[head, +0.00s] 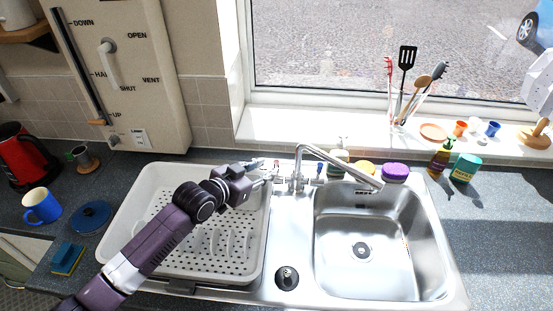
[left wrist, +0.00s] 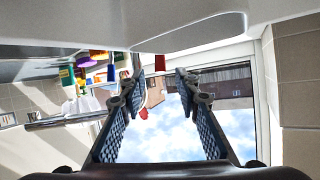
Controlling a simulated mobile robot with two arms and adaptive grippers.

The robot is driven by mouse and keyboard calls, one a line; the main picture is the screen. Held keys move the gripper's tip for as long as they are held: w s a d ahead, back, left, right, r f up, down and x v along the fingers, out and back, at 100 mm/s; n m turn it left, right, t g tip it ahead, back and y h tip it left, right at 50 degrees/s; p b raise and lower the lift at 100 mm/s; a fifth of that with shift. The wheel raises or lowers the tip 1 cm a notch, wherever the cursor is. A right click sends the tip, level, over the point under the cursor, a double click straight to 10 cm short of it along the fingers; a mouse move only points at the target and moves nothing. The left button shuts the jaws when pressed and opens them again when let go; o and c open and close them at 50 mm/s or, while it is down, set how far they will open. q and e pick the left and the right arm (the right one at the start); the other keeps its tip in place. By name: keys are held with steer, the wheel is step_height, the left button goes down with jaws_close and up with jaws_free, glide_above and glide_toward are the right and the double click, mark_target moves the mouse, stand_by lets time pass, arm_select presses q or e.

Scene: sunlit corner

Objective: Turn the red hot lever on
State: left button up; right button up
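The steel tap (head: 297,180) stands at the back of the sink unit, with a small red lever (head: 276,163) on its left and a blue lever (head: 318,168) on its right. My left gripper (head: 266,169) is just left of the red lever. In the upside-down left wrist view, the open gripper (left wrist: 161,86) has the red lever (left wrist: 160,62) ahead, between its two fingertips in the picture. I cannot tell whether they touch it. The blue lever (left wrist: 111,72) shows further left there. My right gripper is not in view.
My left arm passes over the white dish drainer (head: 170,190). The steel sink basin (head: 361,250) is empty. Bottles, sponges and a jar of utensils (head: 405,105) stand behind and right of it. A blue mug (head: 41,206) and red kettle (head: 25,155) are at left.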

mark_target(275, 163)
arm_select(q)
steer(key=shift+x, duration=1.15)
steer(key=p+x, duration=0.1)
steer(key=x, duration=0.2)
steer(key=shift+w+d+f, duration=0.1)
steer(key=shift+w, duration=0.2)
steer(key=shift+w+d, duration=0.1)
steer(key=shift+w, duration=0.05)
steer(key=shift+f, duration=0.1)
jaws_close()
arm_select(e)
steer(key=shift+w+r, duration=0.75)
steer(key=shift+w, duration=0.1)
